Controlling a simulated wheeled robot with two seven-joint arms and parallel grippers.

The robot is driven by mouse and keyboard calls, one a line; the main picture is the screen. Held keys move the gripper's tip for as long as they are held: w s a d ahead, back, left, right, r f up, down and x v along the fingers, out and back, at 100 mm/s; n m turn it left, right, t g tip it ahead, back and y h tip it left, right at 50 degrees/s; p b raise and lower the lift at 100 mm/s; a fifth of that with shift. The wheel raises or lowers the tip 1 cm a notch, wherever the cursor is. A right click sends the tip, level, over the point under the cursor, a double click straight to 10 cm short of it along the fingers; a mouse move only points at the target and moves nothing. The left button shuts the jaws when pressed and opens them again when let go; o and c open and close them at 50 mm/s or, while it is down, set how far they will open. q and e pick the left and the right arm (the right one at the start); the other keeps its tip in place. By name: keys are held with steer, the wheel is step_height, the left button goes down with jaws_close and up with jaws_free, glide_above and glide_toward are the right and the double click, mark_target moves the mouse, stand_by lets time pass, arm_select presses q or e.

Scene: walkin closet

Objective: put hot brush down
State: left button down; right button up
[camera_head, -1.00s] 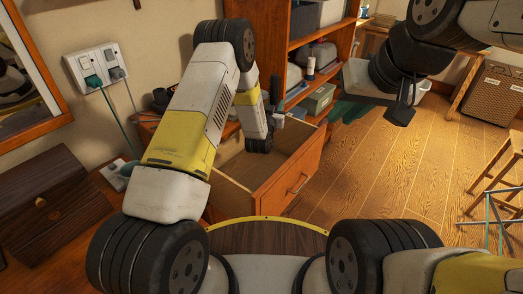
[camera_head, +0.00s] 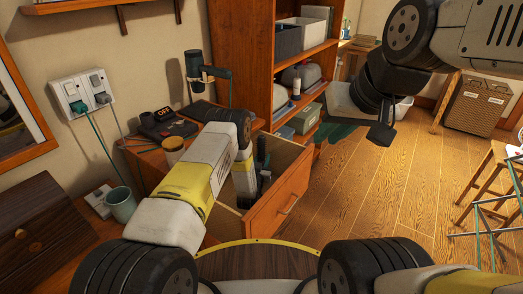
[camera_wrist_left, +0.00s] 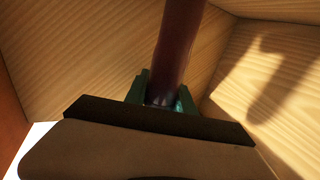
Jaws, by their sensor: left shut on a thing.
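The hot brush shows in the left wrist view as a dark reddish-brown cylinder (camera_wrist_left: 180,45) between the green fingers of my left gripper (camera_wrist_left: 163,98), which is shut on it. Pale wooden walls of the open drawer surround it, and a shadow falls on the wall at right. In the head view my left arm reaches down into the open drawer (camera_head: 281,209); the brush and the left fingers are hard to make out there. My right gripper (camera_head: 336,132) is raised at upper right, away from the drawer; its finger gap cannot be made out.
A mug (camera_head: 121,204) stands at left. A shelf unit (camera_head: 255,60) rises behind the drawer.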

arm_select(q)
steer(key=shift+f, duration=0.45)
steer(key=shift+f, duration=0.15)
steer(key=c, duration=1.1)
jaws_free()
steer(key=shift+o, duration=0.2)
steer(key=v, duration=0.7)
steer(key=shift+s, duration=0.25)
steer(key=shift+a, duration=0.1)
